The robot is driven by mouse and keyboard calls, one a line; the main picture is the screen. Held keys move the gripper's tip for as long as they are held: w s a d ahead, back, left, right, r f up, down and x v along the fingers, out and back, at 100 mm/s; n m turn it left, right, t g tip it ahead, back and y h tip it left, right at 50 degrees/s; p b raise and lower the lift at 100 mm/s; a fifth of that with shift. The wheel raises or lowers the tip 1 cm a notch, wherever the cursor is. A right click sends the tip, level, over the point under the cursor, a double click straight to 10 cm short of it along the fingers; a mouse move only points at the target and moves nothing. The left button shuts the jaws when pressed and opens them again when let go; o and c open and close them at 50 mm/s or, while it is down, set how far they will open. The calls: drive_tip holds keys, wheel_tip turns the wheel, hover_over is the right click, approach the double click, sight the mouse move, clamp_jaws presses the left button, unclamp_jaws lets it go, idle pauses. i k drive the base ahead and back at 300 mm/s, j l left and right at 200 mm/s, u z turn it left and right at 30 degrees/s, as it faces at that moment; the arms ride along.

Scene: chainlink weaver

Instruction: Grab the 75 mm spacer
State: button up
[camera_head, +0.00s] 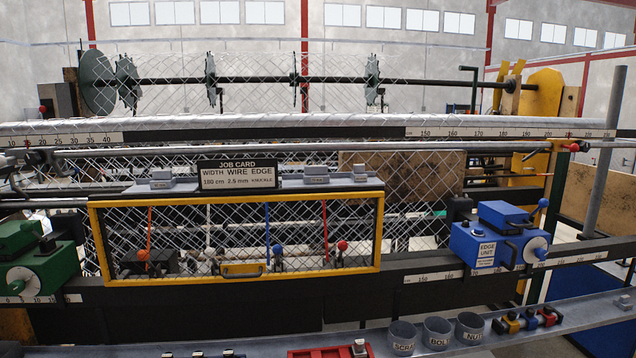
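Several grey blocks sit on the ledge above the yellow-framed guard. One stepped block (161,178) is left of the job card, and another (316,175) is right of it. A further small block (361,171) sits to the right of that one. They carry small labels that are too small to read, so I cannot tell which is the 75 mm spacer. My gripper is not in view.
The job card (237,174) stands between the blocks. The yellow-framed guard (239,279) is below, with colored-knob levers behind its mesh. A blue edge unit (487,252) is at right, a green unit (30,270) at left. Labelled cups (437,334) stand on the front shelf.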

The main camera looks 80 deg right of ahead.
sight(313, 174)
drive_tip(key=z, duration=2.45)
